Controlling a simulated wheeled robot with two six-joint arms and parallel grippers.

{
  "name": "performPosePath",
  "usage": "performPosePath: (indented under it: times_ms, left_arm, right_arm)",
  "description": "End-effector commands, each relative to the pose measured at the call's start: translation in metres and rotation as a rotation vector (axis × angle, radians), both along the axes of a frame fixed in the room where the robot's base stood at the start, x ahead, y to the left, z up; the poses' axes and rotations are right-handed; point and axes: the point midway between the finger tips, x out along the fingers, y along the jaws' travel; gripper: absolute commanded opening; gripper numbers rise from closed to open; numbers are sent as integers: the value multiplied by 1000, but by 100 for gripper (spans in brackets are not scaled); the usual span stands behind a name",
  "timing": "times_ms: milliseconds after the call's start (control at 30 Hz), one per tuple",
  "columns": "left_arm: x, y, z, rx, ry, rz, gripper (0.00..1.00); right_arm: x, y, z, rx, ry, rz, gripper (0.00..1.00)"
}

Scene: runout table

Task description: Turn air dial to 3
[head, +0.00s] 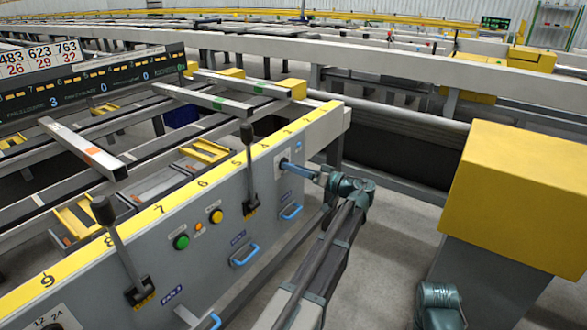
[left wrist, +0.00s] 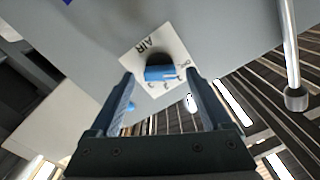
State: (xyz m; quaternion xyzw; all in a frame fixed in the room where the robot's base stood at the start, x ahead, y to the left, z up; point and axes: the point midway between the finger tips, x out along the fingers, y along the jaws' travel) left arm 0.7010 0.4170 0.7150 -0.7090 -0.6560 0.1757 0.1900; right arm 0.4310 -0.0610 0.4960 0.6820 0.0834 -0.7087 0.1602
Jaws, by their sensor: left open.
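The air dial (left wrist: 160,70) is a dark round knob with a blue front, on a white plate marked AIR (left wrist: 140,50) with small numbers along its edge. In the left wrist view it sits between the fingertips of my left gripper (left wrist: 160,78), which is open, with a finger on either side. I cannot tell whether the fingers touch the knob or which number it points to. In the head view my left gripper (head: 294,169) reaches the grey panel's right part, covering most of the dial. My right gripper is not in view.
The grey panel (head: 262,185) has a numbered yellow top edge. Black-knobbed levers (head: 249,175) (head: 120,250), a green button (head: 181,242), a yellow button (head: 216,216) and blue handles (head: 245,256) are on it. A yellow-topped box (head: 515,195) stands at right.

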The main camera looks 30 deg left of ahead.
Motion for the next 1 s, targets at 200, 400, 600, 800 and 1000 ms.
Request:
performPosePath:
  times_ms: [200, 400, 600, 800, 1000]
  left_arm:
    - [1, 13, 0, 0, 0, -1, 82]
    - [1, 14, 0, 0, 0, -1, 82]
    - [1, 14, 0, 0, 0, -1, 63]
    - [1, 14, 0, 0, 0, -1, 27]
    - [1, 13, 0, 0, 0, -1, 0]
  right_arm:
    - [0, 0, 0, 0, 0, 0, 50]
    - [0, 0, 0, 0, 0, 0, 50]
    - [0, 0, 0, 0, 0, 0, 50]
    - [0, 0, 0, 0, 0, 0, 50]
    - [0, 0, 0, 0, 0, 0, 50]
